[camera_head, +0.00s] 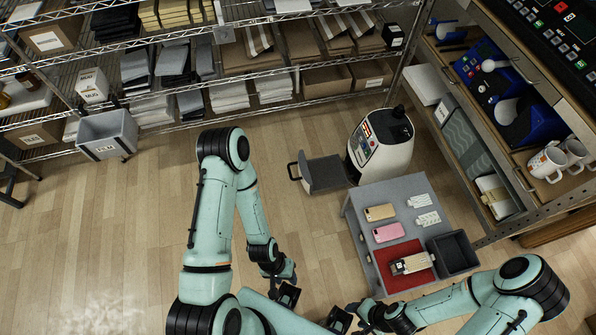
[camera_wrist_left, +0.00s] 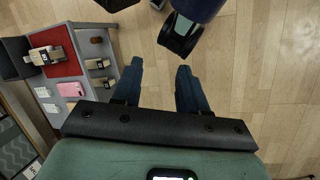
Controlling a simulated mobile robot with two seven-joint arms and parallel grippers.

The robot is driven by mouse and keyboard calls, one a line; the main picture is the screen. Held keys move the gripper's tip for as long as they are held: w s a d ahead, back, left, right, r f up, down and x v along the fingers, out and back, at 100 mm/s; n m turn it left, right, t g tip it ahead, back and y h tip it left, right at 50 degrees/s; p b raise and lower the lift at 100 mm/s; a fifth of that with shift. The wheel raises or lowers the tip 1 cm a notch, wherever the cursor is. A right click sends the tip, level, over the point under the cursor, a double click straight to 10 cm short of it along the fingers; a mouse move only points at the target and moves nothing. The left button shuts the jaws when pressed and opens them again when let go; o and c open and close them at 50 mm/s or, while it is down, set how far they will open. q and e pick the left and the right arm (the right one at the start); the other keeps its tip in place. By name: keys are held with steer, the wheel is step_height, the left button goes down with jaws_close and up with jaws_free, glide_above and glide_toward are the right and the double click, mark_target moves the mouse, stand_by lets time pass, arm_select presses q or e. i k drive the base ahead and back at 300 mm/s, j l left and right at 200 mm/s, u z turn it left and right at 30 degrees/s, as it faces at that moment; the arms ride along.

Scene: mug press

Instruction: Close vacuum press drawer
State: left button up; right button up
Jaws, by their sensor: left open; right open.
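The vacuum press (camera_head: 384,150) is a white, rounded machine with a dark top and a control panel, standing on the floor behind the grey table. Its dark grey drawer (camera_head: 328,173) is pulled out to the left, with a handle at its outer end. My left gripper (camera_head: 287,295) is open and empty, in front of the drawer and well apart from it. Its two parted fingers also show in the left wrist view (camera_wrist_left: 160,85). My right gripper (camera_head: 341,319) is open near the bottom edge of the head view, away from the press.
Wire shelves line the back; a shelf unit with mugs (camera_head: 548,163) stands right. Floor left of the table is clear.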

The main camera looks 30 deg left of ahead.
mark_target(327, 173)
steer(key=i+j, duration=0.2)
steer(key=j, duration=0.2)
steer(key=i+j+u, duration=0.1)
steer(key=j, duration=0.3)
steer(key=i+j, duration=0.25)
steer(key=i+j+u, duration=0.1)
steer(key=j, duration=0.4)
steer(key=i+l, duration=0.4)
steer(key=l, duration=0.15)
